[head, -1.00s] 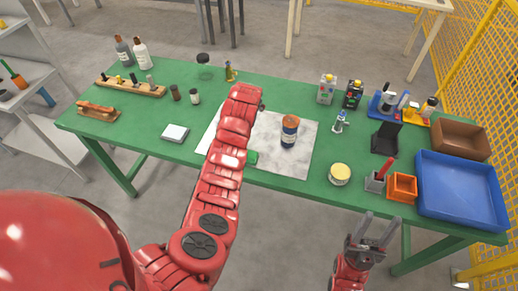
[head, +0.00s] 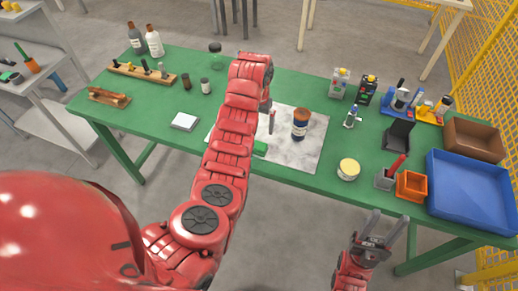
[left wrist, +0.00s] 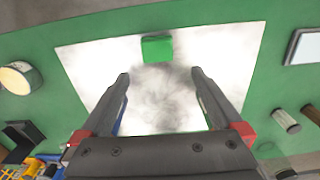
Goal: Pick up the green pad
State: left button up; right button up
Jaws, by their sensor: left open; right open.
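The green pad (head: 260,149) lies at the front edge of a white, smudged sheet, partly hidden behind my left arm in the head view. In the left wrist view the whole green pad (left wrist: 157,48) shows as a small block beyond the fingertips. My left gripper (left wrist: 160,75) is open and empty, pointing down over the sheet, with the pad ahead of the gap between its fingers and not between them. In the head view only part of my left gripper (head: 271,122) shows beside the arm. My right gripper (head: 388,218) is open and empty in front of the table's edge.
A round tin (head: 348,169), an orange bin (head: 411,186) and a blue tray (head: 468,192) are to the right.

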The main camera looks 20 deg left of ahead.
pick_arm(q)
jog(key=p, duration=0.2)
send_over(259, 145)
jog(key=f, duration=0.4)
jog(key=shift+w+a+f, duration=0.1)
jog(key=shift+w+a, duration=0.05)
jog(key=shift+a, duration=0.05)
jog(key=shift+f, duration=0.8)
jog(key=shift+d+f+p, duration=0.1)
jog(key=shift+f+p, duration=0.25)
jog(key=shift+p, duration=0.15)
jog(key=shift+s+d+f+p, duration=0.1)
jog(key=shift+s+f+p, duration=0.1)
jog(key=shift+f+p, duration=0.45)
notch_tip(259, 145, down, 3)
jog(key=shift+r+b, duration=0.2)
jog(key=shift+b, duration=0.45)
jog(key=shift+f, duration=0.3)
jog(key=shift+c, duration=0.2)
jog(key=c, duration=1.2)
